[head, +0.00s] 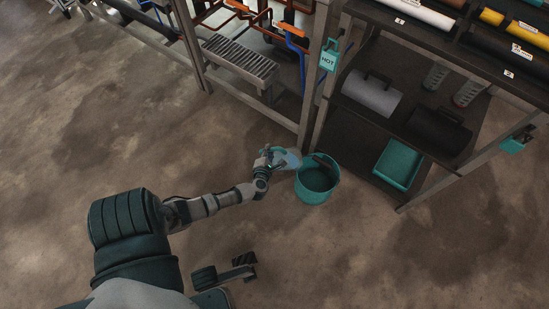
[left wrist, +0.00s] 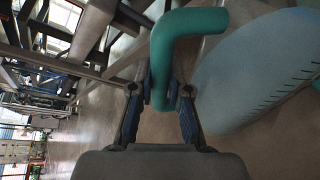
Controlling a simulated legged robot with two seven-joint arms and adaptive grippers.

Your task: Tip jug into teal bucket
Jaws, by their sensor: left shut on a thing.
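The jug (head: 289,159) is pale blue and translucent with a teal handle. My left gripper (head: 264,168) is shut on that handle, just left of the teal bucket in the head view. The left wrist view shows the handle (left wrist: 188,42) between the fingers (left wrist: 160,98), and the jug's body (left wrist: 255,70) with dark scale marks at the right. The teal bucket (head: 318,181) stands on the floor. The jug is beside its upper left rim. I cannot tell the jug's exact tilt or contents. A dark part of mine shows low in the head view; I cannot tell whether it is my right gripper.
A rack post (head: 312,90) with a teal HOT tag (head: 329,58) stands just behind the bucket. A shelf unit at the right holds a teal tray (head: 398,164) low down, a grey cylinder (head: 371,94) and a black one (head: 438,130). The floor in front is clear.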

